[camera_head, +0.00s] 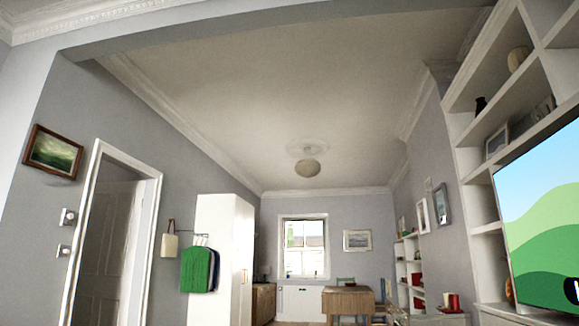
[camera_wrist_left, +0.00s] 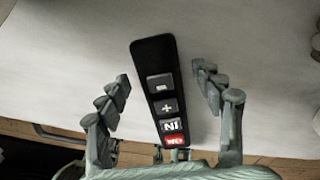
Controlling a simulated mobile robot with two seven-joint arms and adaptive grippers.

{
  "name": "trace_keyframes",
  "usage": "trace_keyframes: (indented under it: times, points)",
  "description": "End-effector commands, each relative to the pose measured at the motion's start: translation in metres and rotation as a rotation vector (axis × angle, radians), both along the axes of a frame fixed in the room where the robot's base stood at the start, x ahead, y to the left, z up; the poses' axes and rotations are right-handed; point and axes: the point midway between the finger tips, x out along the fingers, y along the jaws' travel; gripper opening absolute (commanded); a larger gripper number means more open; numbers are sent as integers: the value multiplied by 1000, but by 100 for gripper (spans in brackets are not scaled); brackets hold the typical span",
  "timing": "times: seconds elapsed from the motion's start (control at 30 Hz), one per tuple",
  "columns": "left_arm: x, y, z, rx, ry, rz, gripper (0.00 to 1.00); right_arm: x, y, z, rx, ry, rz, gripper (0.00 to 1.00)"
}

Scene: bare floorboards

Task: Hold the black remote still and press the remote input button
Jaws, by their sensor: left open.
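The black remote (camera_wrist_left: 150,58) lies on a white surface in the left wrist view, its long side running away from my gripper and slightly tilted. It has several buttons: grey ones, including a plus button (camera_wrist_left: 167,106), and a red one (camera_wrist_left: 175,141) at the end nearest my palm. The input button (camera_wrist_left: 172,126), with lettering that looks like IN turned round, sits just beyond the red one. My left gripper (camera_wrist_left: 160,74) is open, with one finger on each side of the remote and visible gaps between. My right gripper is not in view.
The white surface (camera_wrist_left: 60,60) is clear around the remote, with floorboards (camera_wrist_left: 285,152) past its near edge. Small round objects (camera_wrist_left: 315,45) sit at the right edge. The head view shows a room with a television (camera_head: 545,215) at right and a wooden table (camera_head: 348,302) far back.

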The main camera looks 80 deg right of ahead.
Motion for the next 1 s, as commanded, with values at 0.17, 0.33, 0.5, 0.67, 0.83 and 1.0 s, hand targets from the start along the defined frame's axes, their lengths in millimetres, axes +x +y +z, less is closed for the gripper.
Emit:
trace_keyframes:
  times: [0.17,0.33,0.5,0.67,0.83,1.0]
  points:
    - [0,0,5,0,-1,0,66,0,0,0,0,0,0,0]
    - [1,0,32,-1,-4,0,66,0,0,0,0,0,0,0]
    - [1,0,70,-1,-4,-1,66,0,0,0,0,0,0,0]
    - [1,0,99,0,-3,0,66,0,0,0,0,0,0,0]
    - [0,0,116,0,0,0,66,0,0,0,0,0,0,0]
    - [0,0,121,0,0,0,66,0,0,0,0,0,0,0]
